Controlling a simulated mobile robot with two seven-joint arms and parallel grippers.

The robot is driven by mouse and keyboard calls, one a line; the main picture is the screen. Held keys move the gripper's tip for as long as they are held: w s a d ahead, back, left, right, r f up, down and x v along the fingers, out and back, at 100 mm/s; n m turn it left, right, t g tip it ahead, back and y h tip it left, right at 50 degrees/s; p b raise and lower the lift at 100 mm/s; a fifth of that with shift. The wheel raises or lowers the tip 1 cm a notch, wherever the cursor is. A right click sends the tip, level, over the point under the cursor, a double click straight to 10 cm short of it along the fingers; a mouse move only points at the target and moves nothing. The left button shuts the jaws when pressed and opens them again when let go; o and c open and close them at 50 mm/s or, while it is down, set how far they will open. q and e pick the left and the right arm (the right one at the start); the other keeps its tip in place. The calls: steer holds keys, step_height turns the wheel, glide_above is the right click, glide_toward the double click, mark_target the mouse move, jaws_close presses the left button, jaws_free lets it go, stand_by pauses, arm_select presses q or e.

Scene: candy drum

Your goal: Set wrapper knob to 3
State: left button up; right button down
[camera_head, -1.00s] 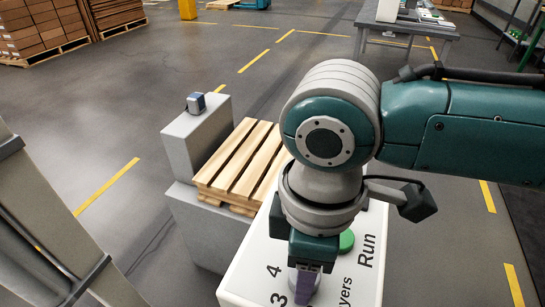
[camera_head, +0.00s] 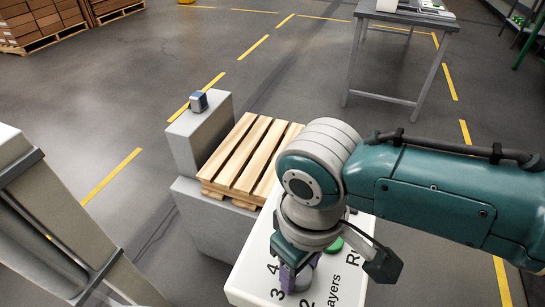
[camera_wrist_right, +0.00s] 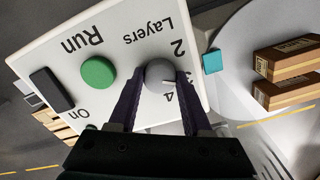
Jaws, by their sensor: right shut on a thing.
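The grey round knob (camera_wrist_right: 158,74) sits on the white control panel (camera_wrist_right: 60,52), under the word "Layers", in the right wrist view. A pointer line on the knob runs to the right, towards the side between 2 and 4. My right gripper (camera_wrist_right: 160,80) is shut on the knob, with one purple finger on each side. In the head view the right gripper (camera_head: 292,278) reaches down onto the panel (camera_head: 257,262), where 2, 3 and 4 are readable. My left gripper is not in view.
A green Run button (camera_wrist_right: 98,73) and a black switch (camera_wrist_right: 52,90) marked "On" are on the panel. A wooden pallet (camera_head: 248,157) lies behind the panel. A small sensor box (camera_head: 198,101) stands on a grey block. Brown boxes (camera_wrist_right: 287,62) show at the right in the wrist view.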

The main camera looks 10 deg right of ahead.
stand_by(0.4)
steer(key=shift+c, duration=1.7)
jaws_free()
step_height(320, 180, up, 9)
steer(key=p, duration=0.2)
steer(key=shift+w+p, duration=0.1)
steer(key=shift+p, duration=0.3)
steer(key=shift+r, duration=0.5)
